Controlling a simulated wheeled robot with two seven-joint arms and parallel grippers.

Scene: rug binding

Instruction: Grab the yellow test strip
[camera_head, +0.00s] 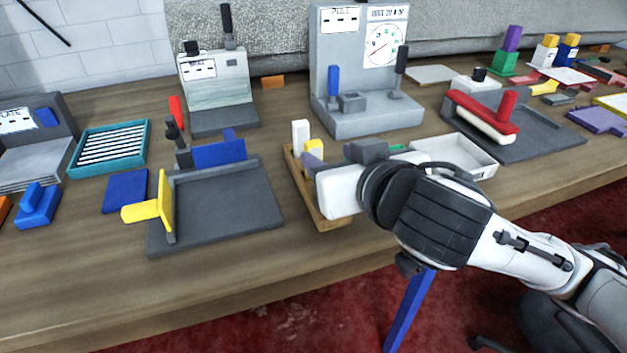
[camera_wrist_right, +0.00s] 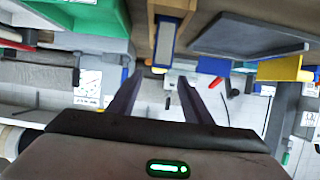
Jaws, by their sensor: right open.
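A small yellow block (camera_head: 314,148), which I take for the yellow test strip, stands upright at the far end of a narrow wooden tray (camera_head: 293,172), beside a white block (camera_head: 300,131). My right gripper (camera_head: 312,163) is over the tray, its fingers just in front of the yellow block; its white body hides much of the tray. In the right wrist view its two dark fingers (camera_wrist_right: 160,80) are apart with nothing between them. My left gripper is out of view.
Left of the tray is a dark grey plate (camera_head: 225,208) with a yellow handle (camera_head: 148,211) and a blue block (camera_head: 219,153). A grey pull gauge (camera_head: 340,75) stands behind. A white tray (camera_head: 440,150) and a red-handled press (camera_head: 484,112) lie to the right.

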